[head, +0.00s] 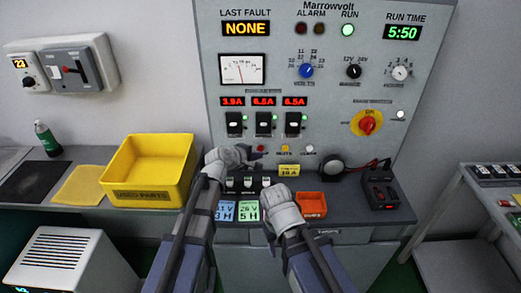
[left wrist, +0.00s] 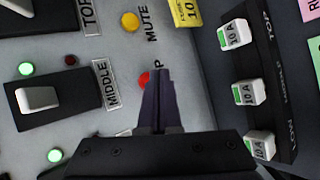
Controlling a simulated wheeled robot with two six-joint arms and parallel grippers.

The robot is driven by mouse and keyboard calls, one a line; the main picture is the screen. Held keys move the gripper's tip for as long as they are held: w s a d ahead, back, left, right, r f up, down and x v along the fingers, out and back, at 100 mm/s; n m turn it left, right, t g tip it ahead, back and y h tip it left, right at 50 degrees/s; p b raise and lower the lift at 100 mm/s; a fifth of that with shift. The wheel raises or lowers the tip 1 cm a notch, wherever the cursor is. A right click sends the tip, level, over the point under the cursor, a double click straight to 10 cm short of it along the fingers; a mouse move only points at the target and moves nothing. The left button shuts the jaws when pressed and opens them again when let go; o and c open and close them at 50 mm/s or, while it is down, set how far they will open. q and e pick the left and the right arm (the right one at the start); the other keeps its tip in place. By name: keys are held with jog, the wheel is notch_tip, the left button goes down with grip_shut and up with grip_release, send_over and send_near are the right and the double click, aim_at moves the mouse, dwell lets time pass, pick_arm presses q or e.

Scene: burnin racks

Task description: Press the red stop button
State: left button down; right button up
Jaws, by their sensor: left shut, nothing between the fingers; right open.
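The red stop button (head: 261,149) is on the grey panel's lower edge, left of a yellow button. In the left wrist view, the red button (left wrist: 143,78) shows just beside the fingertips, partly covered by them. Only the "P" of its label shows. My left gripper (head: 250,154) is shut and empty, with its tips close to the button. I cannot tell whether they touch it. The left fingers also show in the left wrist view (left wrist: 158,80). My right gripper (head: 276,192) is open, low over the shelf in front of the panel; its fingers are hard to make out.
The yellow mute button (head: 285,149) and a white button (head: 309,149) sit to the right. Rocker switches (head: 264,124) are above. A yellow bin (head: 150,170) stands left, an orange tray (head: 311,205) right of the right gripper. The green RUN lamp (head: 348,30) is lit.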

pick_arm(q)
jog(key=shift+w, duration=0.15)
dwell(0.4)
jog(key=shift+w, duration=0.3)
jog(key=shift+w, duration=0.4)
dwell(0.8)
jog(key=shift+s, duration=0.85)
jog(key=shift+s, duration=0.1)
jog(key=s, duration=0.4)
jog(key=shift+s, duration=0.4)
dwell(0.6)
